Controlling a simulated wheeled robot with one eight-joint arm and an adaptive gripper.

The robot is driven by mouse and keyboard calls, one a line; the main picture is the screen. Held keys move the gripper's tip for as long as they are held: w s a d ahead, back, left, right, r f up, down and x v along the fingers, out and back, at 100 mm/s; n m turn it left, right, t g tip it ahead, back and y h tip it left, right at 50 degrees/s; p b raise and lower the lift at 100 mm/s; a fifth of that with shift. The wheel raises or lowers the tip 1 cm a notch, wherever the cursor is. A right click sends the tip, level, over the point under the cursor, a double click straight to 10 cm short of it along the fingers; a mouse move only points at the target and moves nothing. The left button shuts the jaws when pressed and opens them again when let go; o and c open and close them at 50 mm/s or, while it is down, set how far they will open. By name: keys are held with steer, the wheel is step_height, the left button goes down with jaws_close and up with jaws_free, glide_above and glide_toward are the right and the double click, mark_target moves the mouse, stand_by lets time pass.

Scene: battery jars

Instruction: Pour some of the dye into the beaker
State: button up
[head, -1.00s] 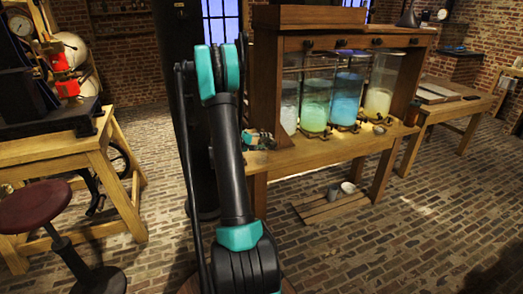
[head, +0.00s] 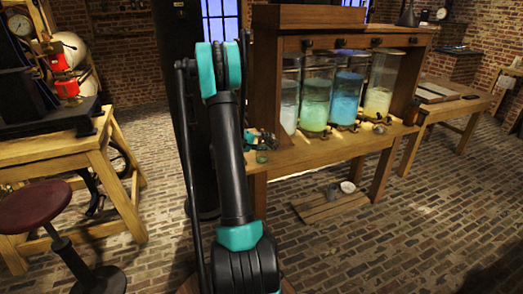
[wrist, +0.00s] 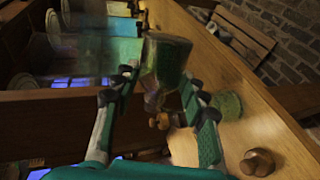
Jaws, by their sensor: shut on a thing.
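My gripper (wrist: 160,88) is shut on a clear glass vessel with dark green liquid (wrist: 167,55), seen between the two fingers in the wrist view. The vessel's wide end is away from the gripper, and its narrower part is blurred. A second, round green glass thing (wrist: 226,105) is beside the right finger against the bench wood; it may be the beaker, but its shape is unclear. In the head view my gripper (head: 264,138) is small at the bench's left end. A small greenish glass (head: 262,156) shows just below it; I cannot tell which of the two it is.
Tall glass jars of pale, green, blue and yellowish liquid (head: 316,100) stand in a wooden frame on the bench (head: 330,151), right of my gripper. Small brass taps (head: 380,129) are in front. A wooden knob (wrist: 258,161) is near the right finger. A stool (head: 42,208) stands at left.

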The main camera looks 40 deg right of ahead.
steer(key=shift+s+r+p, duration=0.1)
steer(key=shift+s+p, duration=0.2)
steer(key=shift+s, duration=0.05)
stand_by(0.4)
steer(key=shift+w+f+n+g+p, duration=0.1)
steer(key=shift+f+n+g+p, duration=0.2)
steer(key=shift+n, duration=0.3)
stand_by(0.7)
steer(key=shift+s+a+r+m, duration=0.2)
steer(key=shift+s+m, duration=0.05)
steer(key=shift+m, duration=0.35)
steer(key=shift+s+f+m+t, duration=0.1)
steer(key=shift+f+m+t, duration=0.15)
steer(key=shift+m+t, duration=0.35)
steer(key=shift+d+r, duration=0.1)
steer(key=shift+r, duration=0.2)
steer(key=shift+w+m, duration=0.25)
steer(key=shift+m, duration=0.05)
steer(key=shift+t, duration=0.4)
steer(key=shift+r, duration=0.1)
